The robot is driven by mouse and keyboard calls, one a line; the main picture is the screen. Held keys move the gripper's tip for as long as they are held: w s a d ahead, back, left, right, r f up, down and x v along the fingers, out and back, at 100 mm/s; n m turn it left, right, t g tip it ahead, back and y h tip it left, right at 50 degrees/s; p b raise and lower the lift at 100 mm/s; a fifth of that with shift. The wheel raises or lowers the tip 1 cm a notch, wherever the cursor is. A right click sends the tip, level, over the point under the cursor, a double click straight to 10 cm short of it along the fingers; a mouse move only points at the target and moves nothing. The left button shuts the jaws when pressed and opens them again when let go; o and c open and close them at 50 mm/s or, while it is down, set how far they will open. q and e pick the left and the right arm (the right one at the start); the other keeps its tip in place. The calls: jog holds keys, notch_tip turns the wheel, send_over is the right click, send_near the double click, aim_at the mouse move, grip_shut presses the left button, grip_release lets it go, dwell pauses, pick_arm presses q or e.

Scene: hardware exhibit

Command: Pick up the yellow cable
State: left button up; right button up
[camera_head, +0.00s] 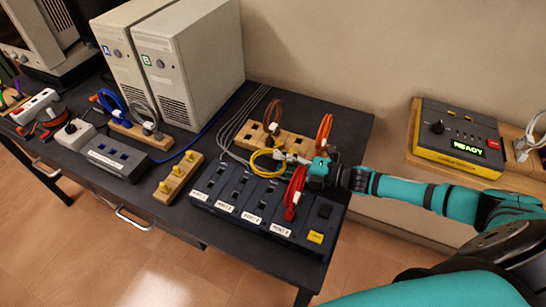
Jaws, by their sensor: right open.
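The yellow cable (262,170) is a coiled loop near the right end of the dark table, standing above the back edge of the dark port box (240,203). My right gripper (287,157) reaches in from the right, with its fingertips at the right side of the yellow loop. It is open; whether the fingers touch the cable is too small to tell. The gripper partly covers the area behind the loop. My left gripper is not in view.
A red cable (292,197) stands close in front of my right gripper. A wooden block (290,142) with brown (272,114) and orange (324,131) cables is just behind. Grey computer towers (190,65) stand at the back. A yellow-grey tester (458,137) sits on the right shelf.

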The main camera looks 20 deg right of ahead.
grip_shut()
dwell(0.5)
